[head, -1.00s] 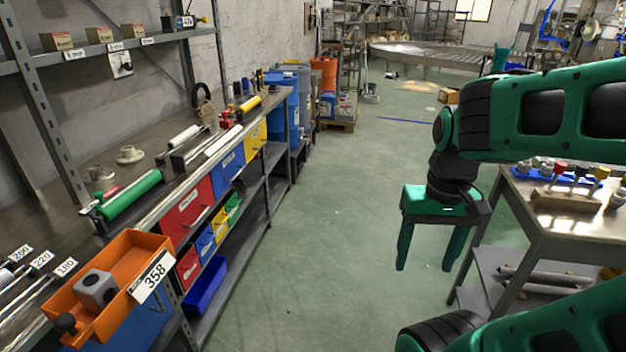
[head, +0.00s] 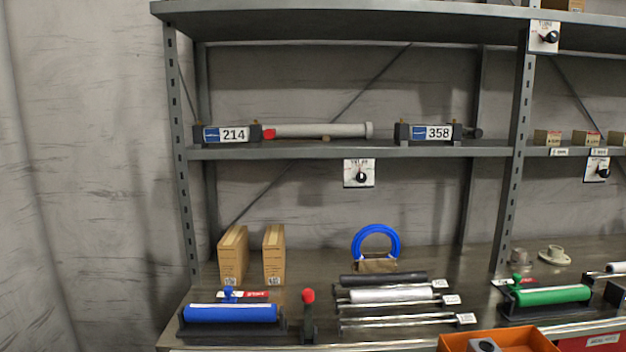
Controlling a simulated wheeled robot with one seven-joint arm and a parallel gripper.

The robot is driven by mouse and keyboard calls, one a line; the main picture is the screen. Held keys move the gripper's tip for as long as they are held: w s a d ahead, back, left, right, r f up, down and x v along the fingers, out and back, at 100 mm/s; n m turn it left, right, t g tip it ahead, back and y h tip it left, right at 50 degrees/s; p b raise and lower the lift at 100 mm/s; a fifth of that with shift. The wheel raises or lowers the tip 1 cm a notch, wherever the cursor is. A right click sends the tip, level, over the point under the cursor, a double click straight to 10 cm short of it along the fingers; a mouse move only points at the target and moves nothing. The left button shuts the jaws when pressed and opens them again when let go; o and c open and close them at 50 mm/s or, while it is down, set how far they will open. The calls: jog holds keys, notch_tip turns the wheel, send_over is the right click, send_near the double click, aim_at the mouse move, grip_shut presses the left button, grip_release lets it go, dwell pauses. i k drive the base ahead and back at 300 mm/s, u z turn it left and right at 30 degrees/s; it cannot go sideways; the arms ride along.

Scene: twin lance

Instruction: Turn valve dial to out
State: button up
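Three small white plates with black dial knobs show in the head view. One dial (head: 361,175) hangs under the middle shelf, near the centre. Another dial (head: 545,38) is on the upright at the upper right. A third dial (head: 597,170) hangs under the shelf at the right edge. The print on the plates is too small to read surely, so I cannot tell which is the valve dial or where each knob points. My gripper is out of view.
The bench below holds a blue roller (head: 230,313), a green roller (head: 552,295), two cardboard boxes, a blue ring (head: 376,232) and several rods. An orange bin (head: 520,338) stands at the front.

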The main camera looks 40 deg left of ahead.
aim_at(361, 177)
jog(key=u, duration=1.2)
